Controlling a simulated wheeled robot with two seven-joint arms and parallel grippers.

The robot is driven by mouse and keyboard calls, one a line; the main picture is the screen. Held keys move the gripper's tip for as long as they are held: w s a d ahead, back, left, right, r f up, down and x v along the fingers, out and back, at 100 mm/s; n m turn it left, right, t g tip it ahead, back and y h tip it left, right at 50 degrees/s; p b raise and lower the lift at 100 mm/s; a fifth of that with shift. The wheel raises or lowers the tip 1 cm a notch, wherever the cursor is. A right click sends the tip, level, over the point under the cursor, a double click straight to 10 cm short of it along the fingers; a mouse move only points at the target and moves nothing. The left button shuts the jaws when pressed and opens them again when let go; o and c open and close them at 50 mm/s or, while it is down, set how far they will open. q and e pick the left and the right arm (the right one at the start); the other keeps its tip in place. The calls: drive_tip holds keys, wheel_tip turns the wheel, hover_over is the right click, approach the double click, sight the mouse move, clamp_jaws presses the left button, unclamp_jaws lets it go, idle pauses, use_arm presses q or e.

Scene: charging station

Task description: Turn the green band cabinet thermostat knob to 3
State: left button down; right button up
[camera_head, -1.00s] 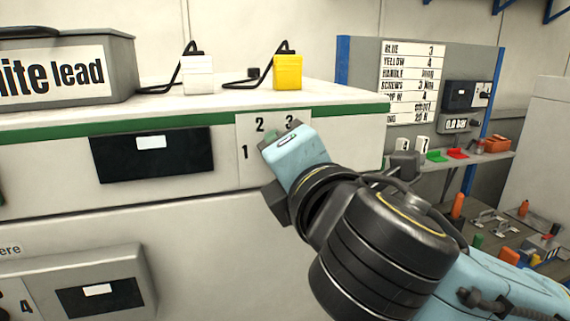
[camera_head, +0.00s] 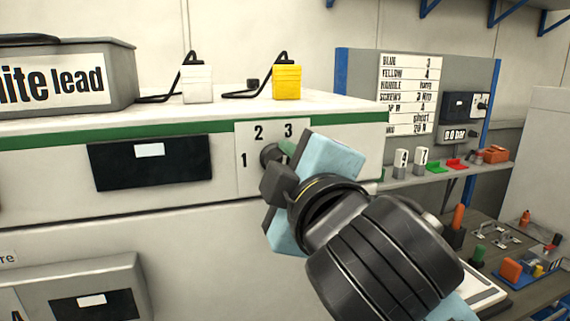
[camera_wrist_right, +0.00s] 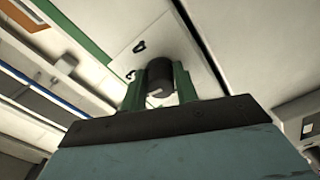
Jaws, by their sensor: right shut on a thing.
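The cabinet with the green band (camera_head: 60,138) fills the left and middle of the head view. Its white dial plate (camera_head: 246,181) shows the numbers 1, 2 and 3. The dark round thermostat knob (camera_head: 268,153) sits on this plate and is partly hidden by my gripper. In the right wrist view the knob (camera_wrist_right: 160,78) is between the two green fingers of my right gripper (camera_wrist_right: 160,84), which is shut on it. In the head view the right gripper (camera_head: 277,156) is rolled over at the plate. I cannot clearly tell which number the knob points to. My left gripper is not in view.
A white plug (camera_head: 197,84), a yellow plug (camera_head: 286,82) and a grey box labelled "white lead" (camera_head: 70,80) stand on the cabinet top. A dark panel (camera_head: 150,163) is left of the dial. A tool bench (camera_head: 500,240) stands at the right.

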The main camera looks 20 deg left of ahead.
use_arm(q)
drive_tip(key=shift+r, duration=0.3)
use_arm(e)
drive_tip(key=shift+m, duration=1.9)
drive_tip(key=o, duration=1)
use_arm(q)
drive_tip(key=shift+p, duration=0.3)
use_arm(e)
drive_tip(key=shift+s, duration=0.1)
